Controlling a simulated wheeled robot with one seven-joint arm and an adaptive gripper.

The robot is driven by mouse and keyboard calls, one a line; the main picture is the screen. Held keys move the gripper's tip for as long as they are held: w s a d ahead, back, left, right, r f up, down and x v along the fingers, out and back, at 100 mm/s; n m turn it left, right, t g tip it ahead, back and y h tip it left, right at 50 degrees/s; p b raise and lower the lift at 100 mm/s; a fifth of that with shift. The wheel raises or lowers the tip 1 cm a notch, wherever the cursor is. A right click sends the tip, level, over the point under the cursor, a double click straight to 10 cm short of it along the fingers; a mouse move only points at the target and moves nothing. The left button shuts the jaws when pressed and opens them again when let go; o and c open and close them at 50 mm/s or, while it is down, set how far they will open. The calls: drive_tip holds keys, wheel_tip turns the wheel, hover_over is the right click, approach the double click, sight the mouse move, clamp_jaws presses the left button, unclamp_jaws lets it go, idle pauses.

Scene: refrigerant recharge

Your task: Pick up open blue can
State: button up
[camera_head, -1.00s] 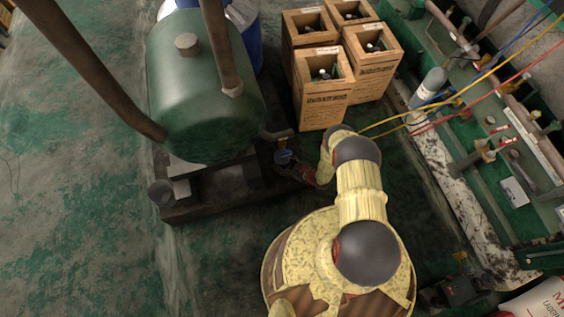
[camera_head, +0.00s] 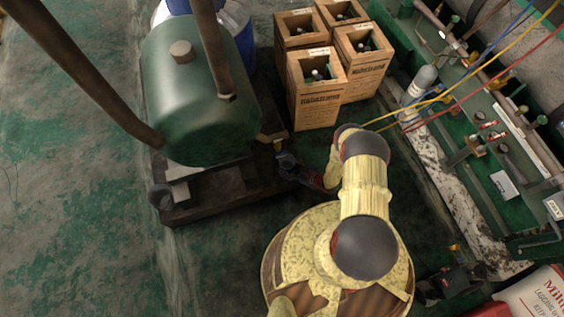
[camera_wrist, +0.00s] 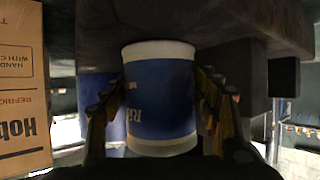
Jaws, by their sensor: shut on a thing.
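The blue can (camera_wrist: 160,105), with white bands at both ends, fills the middle of the wrist view. My gripper (camera_wrist: 158,90) has one finger on each side of it and is shut on it. The fingers cover the can's side edges. Whether the can is open cannot be told from this side. In the head view my gripper (camera_head: 287,160) is low, beside the right edge of the dark base under the green tank. The can cannot be made out there.
The green tank (camera_head: 200,115) stands on a dark base (camera_head: 220,205) left of my gripper. Several wooden crates (camera_head: 316,100) stand behind it. Green equipment (camera_head: 500,185) with yellow, red and blue hoses is at right. Open floor (camera_head: 80,220) lies to the left.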

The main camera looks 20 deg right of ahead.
drive_tip(key=s+d+p, duration=0.1)
drive_tip(key=s+d, duration=0.5)
drive_tip(key=s, duration=0.3)
drive_tip(key=shift+s+d+p, duration=0.3)
drive_tip(key=shift+s+p, duration=0.1)
idle(0.4)
idle(1.0)
